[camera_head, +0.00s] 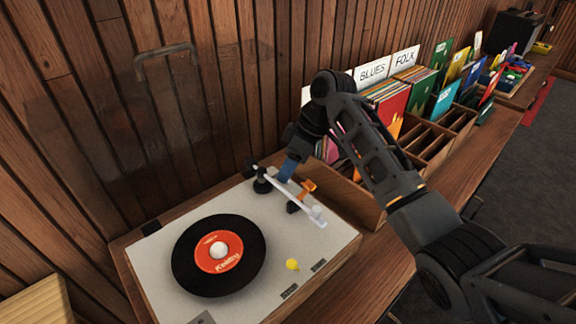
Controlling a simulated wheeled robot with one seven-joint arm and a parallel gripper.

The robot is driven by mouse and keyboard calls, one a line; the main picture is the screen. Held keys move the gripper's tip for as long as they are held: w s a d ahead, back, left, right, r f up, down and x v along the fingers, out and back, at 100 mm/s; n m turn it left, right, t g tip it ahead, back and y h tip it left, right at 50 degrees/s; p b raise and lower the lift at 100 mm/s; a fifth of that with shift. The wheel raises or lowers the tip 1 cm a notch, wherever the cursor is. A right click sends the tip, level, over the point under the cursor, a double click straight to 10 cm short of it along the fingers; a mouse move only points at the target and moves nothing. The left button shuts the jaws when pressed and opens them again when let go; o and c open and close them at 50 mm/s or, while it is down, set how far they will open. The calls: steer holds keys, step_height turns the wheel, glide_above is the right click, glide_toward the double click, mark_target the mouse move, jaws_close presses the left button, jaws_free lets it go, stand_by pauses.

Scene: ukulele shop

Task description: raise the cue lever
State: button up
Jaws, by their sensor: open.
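A turntable (330,246) with a light grey top stands on the wooden counter. A black record with an orange-red label (218,252) lies on its platter. The silver tonearm (290,197) runs from a dark pivot toward the right, clear of the record. A small orange piece on a dark base, which looks like the cue lever (307,187), is beside the tonearm. My gripper (288,171) points down from my arm, just behind and left of the orange piece. It is open. Its fingers are small and partly hidden, so I cannot tell if they touch anything.
Wooden record bins (428,142) with BLUES and FOLK dividers stand right behind the turntable, close to my arm. A plank wall (200,110) rises behind. A yellow knob (292,264) sits on the turntable's front right. Dark floor (510,175) is clear at right.

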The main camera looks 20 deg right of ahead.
steer(key=shift+a+f, duration=0.1)
steer(key=shift+f, duration=0.1)
jaws_close()
steer(key=shift+w+r+g+p, duration=0.2)
steer(key=shift+g+p, duration=0.1)
steer(key=shift+p, duration=0.2)
steer(key=shift+w+f+g+h+p, duration=0.25)
steer(key=shift+g+h+p, duration=0.1)
steer(key=shift+g, duration=0.25)
jaws_free()
steer(key=shift+s+a, duration=0.1)
